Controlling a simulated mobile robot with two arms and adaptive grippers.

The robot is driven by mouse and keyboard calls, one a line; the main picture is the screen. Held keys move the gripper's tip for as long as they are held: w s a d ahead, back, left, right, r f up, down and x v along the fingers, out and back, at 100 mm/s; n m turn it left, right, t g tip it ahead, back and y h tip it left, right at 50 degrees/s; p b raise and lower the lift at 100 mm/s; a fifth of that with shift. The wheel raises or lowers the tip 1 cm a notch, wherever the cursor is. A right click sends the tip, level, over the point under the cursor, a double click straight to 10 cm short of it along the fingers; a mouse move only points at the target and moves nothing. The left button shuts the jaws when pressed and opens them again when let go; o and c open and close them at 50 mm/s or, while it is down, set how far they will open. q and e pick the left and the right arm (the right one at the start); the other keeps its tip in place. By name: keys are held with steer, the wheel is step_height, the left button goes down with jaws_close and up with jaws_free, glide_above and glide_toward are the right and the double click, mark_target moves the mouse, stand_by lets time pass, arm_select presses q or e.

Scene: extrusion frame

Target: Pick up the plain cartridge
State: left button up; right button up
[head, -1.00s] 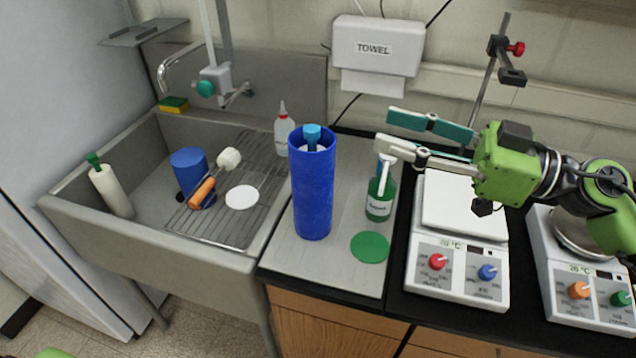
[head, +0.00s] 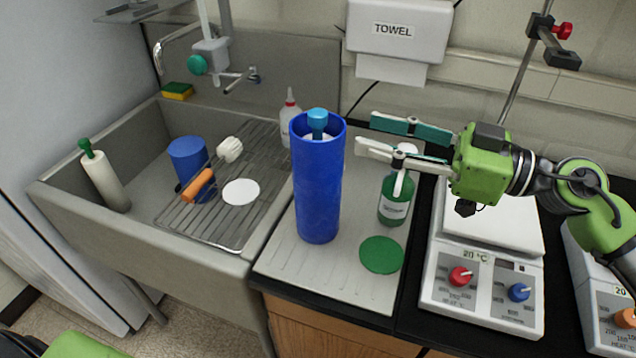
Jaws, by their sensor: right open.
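A tall blue open-topped cylinder (head: 318,195) stands upright on the grey drainboard. An item with a light-blue top (head: 318,122) and a whitish part below it sits inside; the cylinder hides the rest. A cream cylinder with a green tip (head: 105,180) leans against the sink's left wall. No label shows that tells which of these is the plain cartridge. My right gripper (head: 365,134) is open and empty. Its fingers point left, with their tips just right of the tall cylinder's rim in the picture, and no contact shows. My left gripper is out of view.
A green bottle (head: 393,208) stands under my right gripper, with a green disc (head: 381,255) in front. Hotplates (head: 490,285) stand at right. The sink (head: 150,250) holds a rack, a blue cup (head: 190,160) and a brush. A towel dispenser (head: 395,50) hangs behind.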

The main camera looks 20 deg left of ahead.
mark_target(317, 117)
steer(key=a, duration=0.3)
steer(key=shift+w+a, duration=0.1)
steer(key=shift+w, duration=0.3)
steer(key=a+p, duration=0.1)
steer(key=a, duration=0.1)
steer(key=w+a+p, duration=0.1)
steer(key=a, duration=0.1)
steer(key=shift+w+a+r, duration=0.1)
steer(key=shift+a+r, duration=0.1)
steer(key=shift+a, duration=0.15)
steer(key=shift+a+f, duration=0.15)
steer(key=shift+a, duration=0.1)
steer(key=shift+d, duration=0.15)
steer(key=shift+c, duration=1)
jaws_close()
